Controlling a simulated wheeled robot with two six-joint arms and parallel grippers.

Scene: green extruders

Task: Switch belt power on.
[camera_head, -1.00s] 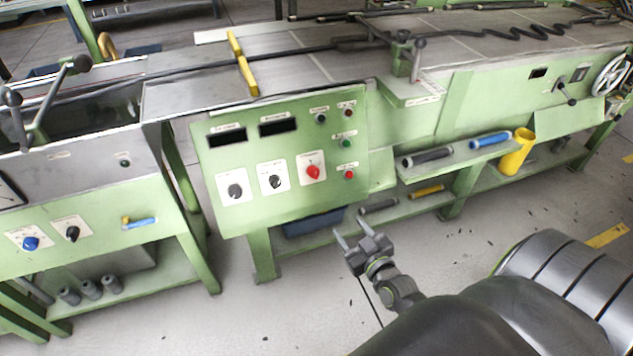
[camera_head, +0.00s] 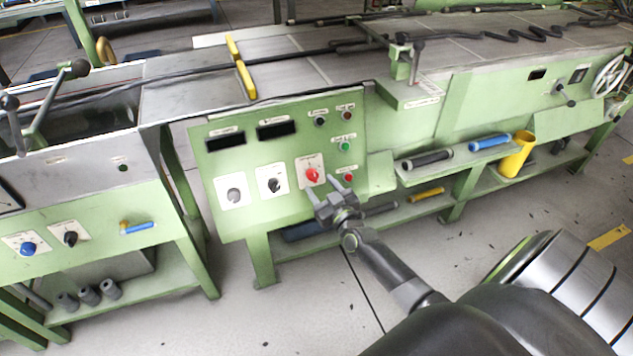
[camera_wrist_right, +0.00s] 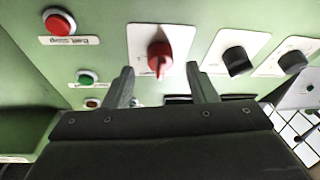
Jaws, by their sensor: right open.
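The green control panel (camera_head: 290,215) carries a red rotary knob (camera_head: 312,175) on a white plate. The knob also shows in the right wrist view (camera_wrist_right: 160,55), with its plate seen upside down. My right gripper (camera_head: 322,186) is open and empty, just in front of and below the knob. In the wrist view its two fingertips (camera_wrist_right: 160,70) stand apart on either side of the knob; I cannot tell whether they touch the panel. The label by the knob is too small to read. My left gripper is not in view.
A red button (camera_wrist_right: 59,22) labelled Belt Stop and a green button (camera_head: 344,146) are on the panel's right side. A shelf with rollers (camera_head: 427,158) and a yellow cup (camera_head: 517,155) lies to the right.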

